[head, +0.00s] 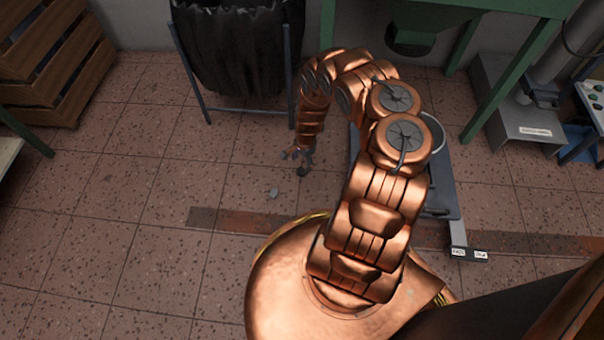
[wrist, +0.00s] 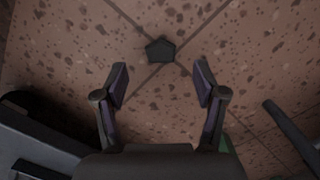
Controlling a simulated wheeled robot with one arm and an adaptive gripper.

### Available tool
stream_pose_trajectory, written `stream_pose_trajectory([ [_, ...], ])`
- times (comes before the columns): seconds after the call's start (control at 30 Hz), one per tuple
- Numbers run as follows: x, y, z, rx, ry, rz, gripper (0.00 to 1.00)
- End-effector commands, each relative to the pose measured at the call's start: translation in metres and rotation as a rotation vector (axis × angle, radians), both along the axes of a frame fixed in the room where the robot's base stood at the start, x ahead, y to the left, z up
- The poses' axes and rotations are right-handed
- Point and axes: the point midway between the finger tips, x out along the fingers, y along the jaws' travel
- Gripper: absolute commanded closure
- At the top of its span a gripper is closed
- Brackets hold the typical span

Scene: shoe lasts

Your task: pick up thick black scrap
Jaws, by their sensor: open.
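The thick black scrap (wrist: 160,51) lies on the speckled tile floor, on a grout line. It is a small, dark, roughly five-sided piece. In the wrist view it sits centred, just beyond the tips of my gripper (wrist: 161,83). The gripper is open, with empty space between its two fingers. In the head view my gripper (head: 298,153) points down towards the floor, and the small dark scrap (head: 302,171) shows just below it. The exact height of the fingers above the floor is hard to tell.
A black bag on a stand (head: 238,48) is behind. A dark platform (head: 443,185) with a bucket stands right of the gripper. Wooden crates (head: 55,65) are at left. The left floor is clear.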

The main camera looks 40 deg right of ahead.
Motion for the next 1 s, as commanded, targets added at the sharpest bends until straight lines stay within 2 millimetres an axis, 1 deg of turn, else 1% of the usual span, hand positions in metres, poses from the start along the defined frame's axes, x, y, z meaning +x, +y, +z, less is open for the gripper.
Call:
stream_pose_trajectory([
  [0.17, 0.000, 0.000, -0.016, 0.001, 0.000, 0.000, 0.29],
  [0.4, -0.001, 0.000, -0.044, 0.002, 0.001, 0.002, 0.29],
  [0.5, 0.000, 0.001, -0.051, 0.001, 0.001, 0.001, 0.29],
  [0.6, 0.000, 0.001, -0.054, 0.000, 0.001, 0.001, 0.29],
  [0.87, 0.000, 0.001, -0.053, -0.001, 0.000, 0.001, 0.29],
  [1.0, 0.000, 0.001, -0.053, -0.001, 0.000, 0.001, 0.43],
])
